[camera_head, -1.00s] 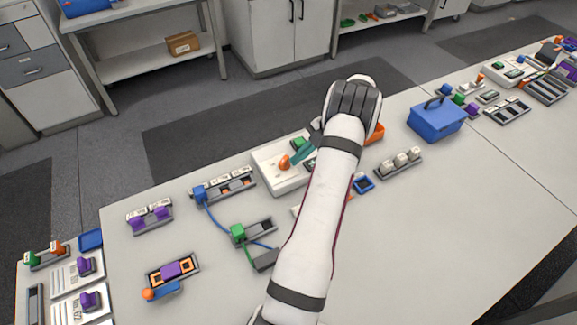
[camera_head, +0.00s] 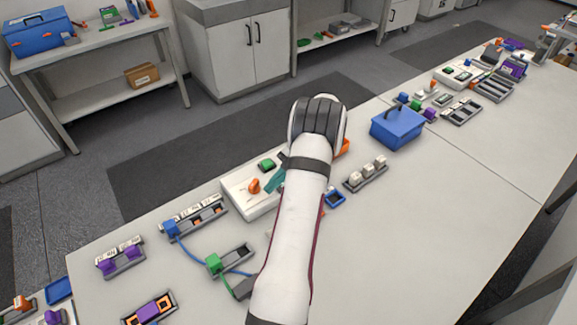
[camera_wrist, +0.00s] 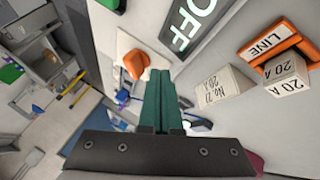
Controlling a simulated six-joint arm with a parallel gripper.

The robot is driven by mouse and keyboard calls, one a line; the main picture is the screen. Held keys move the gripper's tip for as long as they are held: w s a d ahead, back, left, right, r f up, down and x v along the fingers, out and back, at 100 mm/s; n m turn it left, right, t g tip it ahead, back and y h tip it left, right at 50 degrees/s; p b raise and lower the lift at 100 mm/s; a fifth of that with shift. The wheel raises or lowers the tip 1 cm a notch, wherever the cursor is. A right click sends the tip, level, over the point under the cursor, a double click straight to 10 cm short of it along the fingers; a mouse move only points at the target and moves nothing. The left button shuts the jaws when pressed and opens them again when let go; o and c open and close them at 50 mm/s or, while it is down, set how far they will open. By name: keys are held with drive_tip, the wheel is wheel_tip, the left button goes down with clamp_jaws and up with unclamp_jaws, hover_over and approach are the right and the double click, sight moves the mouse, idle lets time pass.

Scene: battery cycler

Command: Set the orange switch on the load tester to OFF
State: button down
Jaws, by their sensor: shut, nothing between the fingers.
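The load tester (camera_head: 236,205) is a white box on the table, left of my arm. Its orange switch (camera_head: 254,186) stands on its top, and a green button (camera_head: 267,164) sits behind it. In the wrist view the orange switch (camera_wrist: 135,64) is a rounded knob on a pale plate. A dark panel reading OFF (camera_wrist: 188,20) lies to its upper right. My gripper (camera_head: 268,187) has teal fingers pressed together and empty. Their tips (camera_wrist: 159,74) are just right of the switch in both views; I cannot tell whether they touch it. My forearm hides the tester's right part.
Left of the tester is a grey holder with a blue plug (camera_head: 170,229); a green plug (camera_head: 213,263) is in front. A blue toolbox (camera_head: 398,127) and a rack of white blocks (camera_head: 366,174) stand to the right. The front right table is clear.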

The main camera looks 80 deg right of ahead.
drive_tip(key=s+v, duration=0.1)
drive_tip(key=v, duration=1)
drive_tip(key=shift+f, duration=0.25)
